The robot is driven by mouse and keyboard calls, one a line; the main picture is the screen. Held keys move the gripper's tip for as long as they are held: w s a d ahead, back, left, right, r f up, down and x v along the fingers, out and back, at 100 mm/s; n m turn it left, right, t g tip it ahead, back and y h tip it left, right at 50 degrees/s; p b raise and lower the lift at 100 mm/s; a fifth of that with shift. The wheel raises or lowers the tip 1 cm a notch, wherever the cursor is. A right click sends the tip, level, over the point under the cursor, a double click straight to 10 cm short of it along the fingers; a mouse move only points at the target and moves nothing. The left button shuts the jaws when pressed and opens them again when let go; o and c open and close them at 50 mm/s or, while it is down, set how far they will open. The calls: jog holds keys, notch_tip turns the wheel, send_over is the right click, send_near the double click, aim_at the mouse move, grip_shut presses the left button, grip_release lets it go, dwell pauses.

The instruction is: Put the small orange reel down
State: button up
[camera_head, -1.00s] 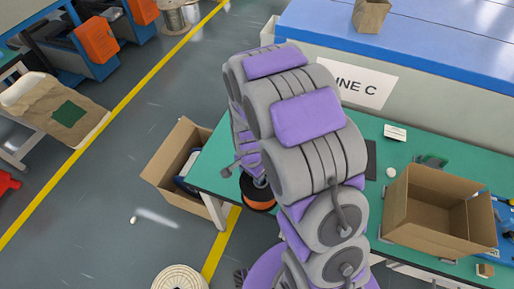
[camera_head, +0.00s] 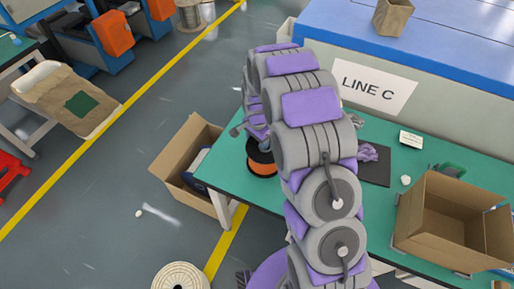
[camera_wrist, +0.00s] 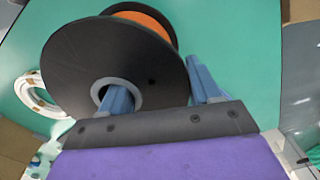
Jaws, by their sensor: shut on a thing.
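The small orange reel has black flanges and orange cable; in the head view the reel (camera_head: 262,167) shows over the left part of the green table (camera_head: 232,180), partly behind my arm. In the wrist view the reel (camera_wrist: 105,65) fills the upper left, one flange facing the camera. My gripper (camera_wrist: 160,90) is shut on it: one blue finger goes into the hub hole, the other is outside the rim at right. Green tabletop shows behind the reel. I cannot tell whether the reel touches the table. My fingers are mostly hidden in the head view.
An open cardboard box (camera_head: 448,220) stands on the table at right, near a dark mat (camera_head: 374,168) with a purple bundle. Another open box (camera_head: 188,165) is on the floor left of the table. The wrist view shows a white coil (camera_wrist: 35,95) left of the reel.

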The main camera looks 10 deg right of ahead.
jog(key=f, duration=0.1)
jog(key=d+f+b, duration=0.1)
jog(key=f, duration=0.1)
jog(key=shift+d+f, duration=0.1)
jog(key=shift+f, duration=0.2)
jog(key=shift+s+r, duration=0.1)
jog(key=o, duration=1.3)
jog(key=shift+a, duration=0.4)
jog(key=shift+d, duration=0.1)
jog(key=shift+d, duration=0.1)
jog(key=shift+r, duration=0.45)
notch_tip(320, 180, up, 11)
jog(key=p, duration=0.3)
jog(key=shift+r, duration=0.15)
